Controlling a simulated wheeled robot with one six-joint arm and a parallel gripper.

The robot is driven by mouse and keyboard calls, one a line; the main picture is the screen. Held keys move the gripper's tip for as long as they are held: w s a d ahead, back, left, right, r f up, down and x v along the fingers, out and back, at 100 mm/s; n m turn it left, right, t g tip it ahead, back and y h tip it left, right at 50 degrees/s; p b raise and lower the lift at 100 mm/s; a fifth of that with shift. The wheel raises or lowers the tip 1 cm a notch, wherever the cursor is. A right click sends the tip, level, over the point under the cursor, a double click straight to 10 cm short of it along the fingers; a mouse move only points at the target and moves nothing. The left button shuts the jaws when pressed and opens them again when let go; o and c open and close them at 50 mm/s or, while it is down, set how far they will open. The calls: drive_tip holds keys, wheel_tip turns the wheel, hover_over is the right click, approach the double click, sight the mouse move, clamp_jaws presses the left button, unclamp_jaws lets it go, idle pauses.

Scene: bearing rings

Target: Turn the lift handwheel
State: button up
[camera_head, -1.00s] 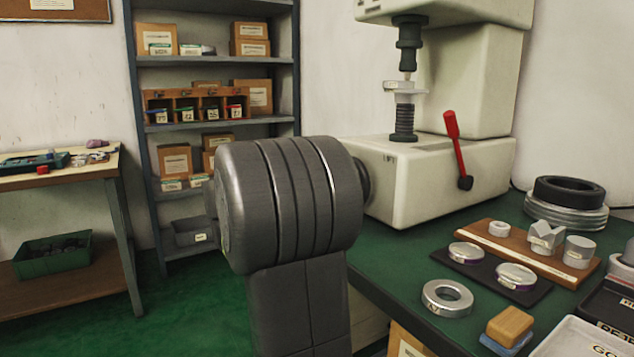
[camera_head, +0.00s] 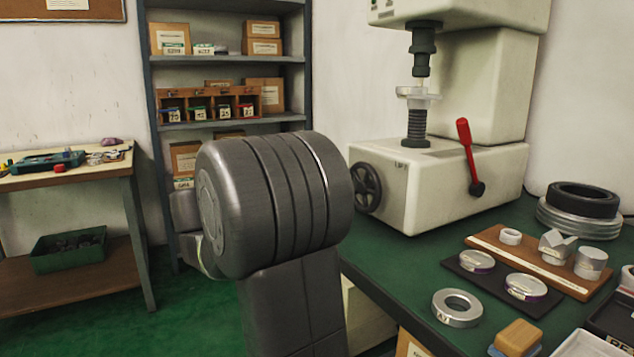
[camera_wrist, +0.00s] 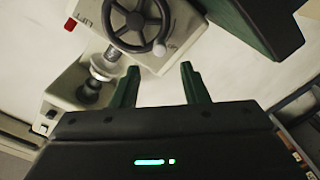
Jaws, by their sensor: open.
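The lift handwheel (camera_head: 366,188) is a black spoked wheel on the left face of the cream tester's base (camera_head: 450,190). My arm covers part of the view to its left. In the wrist view the handwheel (camera_wrist: 137,22) shows whole hub and spokes near the top, with a small knob on its rim. My gripper (camera_wrist: 158,70) is open and empty, its two dark green fingers pointing toward the wheel. The wheel lies beyond the fingertips, not between them. In the head view my gripper is hidden behind my arm.
The red lever (camera_head: 465,143) stands on the tester's front. The green bench (camera_head: 400,265) holds a steel ring (camera_head: 457,308), a wooden block rack (camera_head: 485,243) and a black stacked ring (camera_head: 582,198). A shelf (camera_head: 230,125) stands behind my arm; green floor lies left.

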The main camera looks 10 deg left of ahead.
drive_tip(key=p+v, duration=0.1)
drive_tip(key=v, duration=0.4)
drive_tip(key=shift+s+a, duration=0.2)
drive_tip(key=shift+a, duration=0.05)
drive_tip(key=b+x, duration=0.3)
drive_tip(key=x, duration=1.1)
drive_tip(key=shift+b, duration=0.3)
drive_tip(key=shift+a, duration=0.1)
